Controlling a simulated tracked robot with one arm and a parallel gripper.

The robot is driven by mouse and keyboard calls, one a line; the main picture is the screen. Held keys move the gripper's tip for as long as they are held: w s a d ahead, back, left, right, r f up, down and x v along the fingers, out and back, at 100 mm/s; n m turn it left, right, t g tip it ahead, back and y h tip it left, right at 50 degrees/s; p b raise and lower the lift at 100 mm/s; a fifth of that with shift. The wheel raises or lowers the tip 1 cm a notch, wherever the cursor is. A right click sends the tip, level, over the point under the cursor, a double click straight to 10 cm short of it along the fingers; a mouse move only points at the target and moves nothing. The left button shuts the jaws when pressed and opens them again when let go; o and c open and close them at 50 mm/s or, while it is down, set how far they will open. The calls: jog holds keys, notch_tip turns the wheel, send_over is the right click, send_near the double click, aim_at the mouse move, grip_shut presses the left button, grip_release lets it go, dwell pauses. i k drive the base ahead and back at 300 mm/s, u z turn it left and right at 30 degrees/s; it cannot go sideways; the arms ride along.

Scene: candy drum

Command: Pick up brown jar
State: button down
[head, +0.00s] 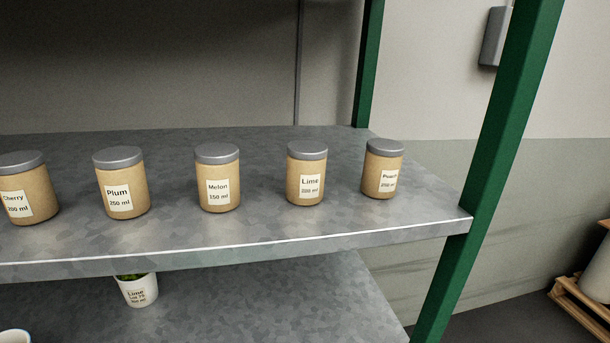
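Several light-brown jars with grey lids and white labels stand upright in a row on the upper metal shelf in the head view. From left to right they are the Cherry jar (29,190), the Plum jar (123,180), the Melon jar (217,168), the Lime jar (305,165) and a jar at the right end (382,170) whose label is hard to read. The Cherry jar is cut by the left picture edge. The jars stand apart from each other. My gripper is not in view.
The grey shelf (290,228) has a bare strip along its front edge. Green posts (495,150) stand at its right side. A white labelled pot (138,292) with something green sits on the lower shelf (270,305). A wooden pallet (582,312) lies at far right.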

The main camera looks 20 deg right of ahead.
aim_at(306, 159)
jog(key=z, duration=0.05)
jog(key=k, duration=1)
jog(key=u, duration=0.45)
jog(key=i, duration=1.55)
jog(key=z, duration=0.45)
